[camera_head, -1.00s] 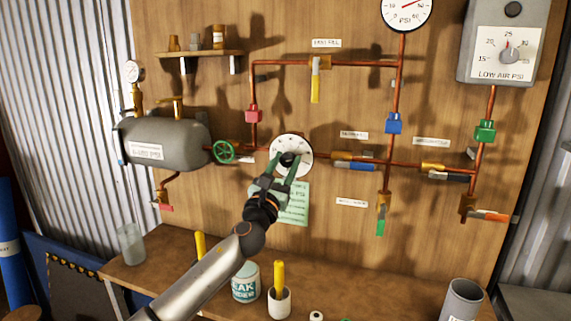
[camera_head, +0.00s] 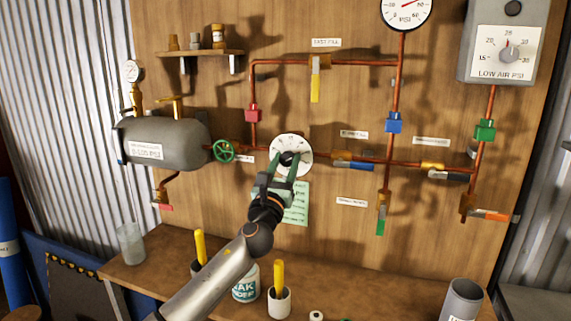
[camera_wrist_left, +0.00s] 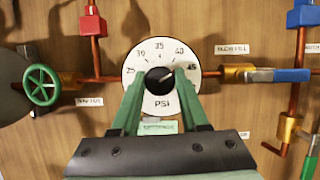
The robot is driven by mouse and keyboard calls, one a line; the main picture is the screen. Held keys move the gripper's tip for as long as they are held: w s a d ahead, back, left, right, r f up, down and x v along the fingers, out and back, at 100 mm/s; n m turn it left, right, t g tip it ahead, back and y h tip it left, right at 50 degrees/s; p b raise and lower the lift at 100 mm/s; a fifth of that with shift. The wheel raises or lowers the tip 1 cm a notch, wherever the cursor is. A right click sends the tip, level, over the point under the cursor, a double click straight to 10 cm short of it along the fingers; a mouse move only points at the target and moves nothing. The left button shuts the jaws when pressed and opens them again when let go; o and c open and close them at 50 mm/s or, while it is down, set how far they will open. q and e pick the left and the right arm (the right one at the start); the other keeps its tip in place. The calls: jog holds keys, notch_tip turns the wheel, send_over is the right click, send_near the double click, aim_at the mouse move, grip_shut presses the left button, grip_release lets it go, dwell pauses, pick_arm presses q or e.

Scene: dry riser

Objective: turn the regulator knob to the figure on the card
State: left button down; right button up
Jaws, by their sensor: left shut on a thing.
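The regulator dial (camera_head: 292,142) is a round white plate on the wooden board, with a black knob (camera_head: 287,158) at its middle. It also shows in the wrist view (camera_wrist_left: 160,50), with figures from 25 to 45 and the word PSI. The knob (camera_wrist_left: 159,82) has a pale mark that seems to point up and right, towards 45. My left gripper (camera_head: 284,166) is shut on the knob, with a green finger on each side. The pale green card (camera_head: 298,205) hangs below the dial, partly hidden by my gripper; its writing is too small to read. My right gripper is not in view.
Copper pipes with coloured valves surround the dial, including a green handwheel (camera_head: 223,151) to its left and a blue-handled valve (camera_head: 355,164) to its right. A grey tank (camera_head: 170,144) sits further left. A bench (camera_head: 350,290) below holds cups and a tin.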

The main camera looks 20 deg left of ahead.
pick_arm(q)
jog(key=n+y, duration=0.2)
jog(key=n, duration=0.2)
jog(key=shift+d, duration=0.1)
jog(key=n+g+y, duration=0.1)
jog(key=n, duration=0.3)
jog(key=shift+y, duration=0.4)
jog(key=n, duration=0.2)
jog(key=n+g+y+p, duration=0.1)
jog(key=n, duration=0.1)
jog(key=shift+y, duration=0.3)
jog(key=shift+n+g+p, duration=0.65)
jog(key=shift+n+g, duration=0.15)
jog(key=shift+n, duration=1)
jog(key=shift+y, duration=0.3)
jog(key=shift+c, duration=2.1)
grip_release()
jog(key=shift+r, duration=0.1)
jog(key=b+v, duration=0.1)
jog(key=v, duration=1.1)
jog(key=shift+s, duration=0.3)
